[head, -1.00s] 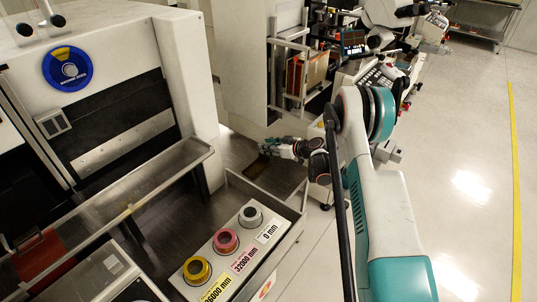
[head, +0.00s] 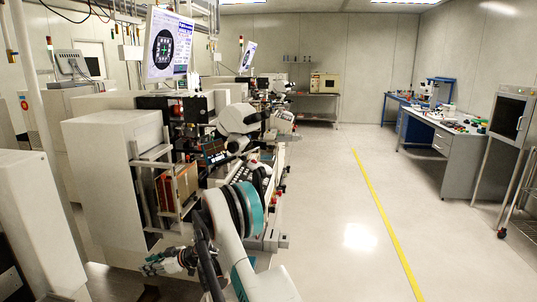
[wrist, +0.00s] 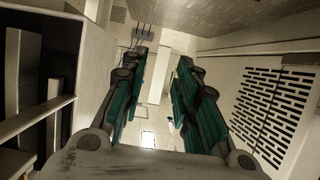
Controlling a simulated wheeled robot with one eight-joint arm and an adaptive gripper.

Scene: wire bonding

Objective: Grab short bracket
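I cannot make out a short bracket in either view. My gripper (wrist: 164,62) is open in the wrist view, with its two green-padded fingers well apart. I see nothing held between them; pale machine surfaces show through the gap. In the head view my gripper (head: 165,262) is small, low and left of the middle, in front of the pale machine housing. Its fingers are too small there to judge.
Pale machines line the left side, with a rack of brown boards (head: 177,187) close to my arm. A workbench (head: 459,147) and a dark-fronted cabinet (head: 506,117) stand at the right. The floor beside the yellow line (head: 388,222) is clear.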

